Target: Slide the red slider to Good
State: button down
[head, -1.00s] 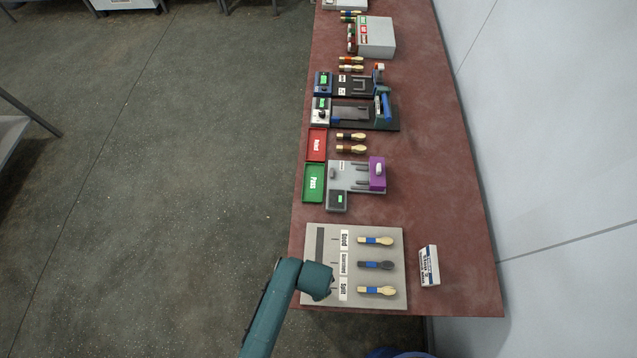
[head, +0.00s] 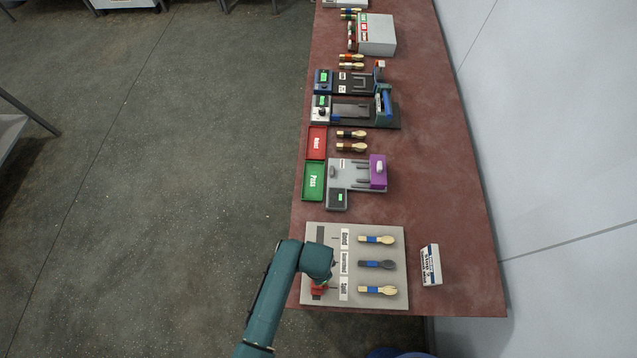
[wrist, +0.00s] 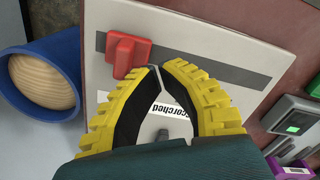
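The red slider (head: 319,289) sits at the Split end of the dark slot (head: 320,234) in the grey board (head: 391,233). In the wrist view the red slider (wrist: 128,54) stands on the slot (wrist: 215,68), left of my fingertips. The labels Good (head: 345,240), Scorched (head: 344,263) and Split (head: 343,288) run down beside the slot. My gripper (wrist: 158,68) has yellow fingers with tips together, just beside the slider on its Scorched side. It looks shut with nothing held; contact with the slider is unclear. In the head view my arm hides the slot's middle.
Several spoons lie on the board, including a dark one (head: 376,265). A white box (head: 430,265) lies to the right. A grey and purple device (head: 377,173) and a green tray (head: 313,181) are farther up the table.

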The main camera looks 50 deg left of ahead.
jog(key=shift+w+a+b, duration=3.8)
jog(key=shift+w+a, duration=0.6)
jog(key=shift+a, duration=0.1)
jog(key=shift+s+d+r+p, duration=0.1)
jog(key=shift+s+p, duration=0.05)
jog(key=shift+p, duration=0.15)
jog(key=shift+s+d+p, duration=0.3)
jog(key=shift+d+p, duration=0.05)
jog(key=shift+p, duration=0.2)
notch_tip(320, 180, up, 7)
jog(key=p, duration=0.7)
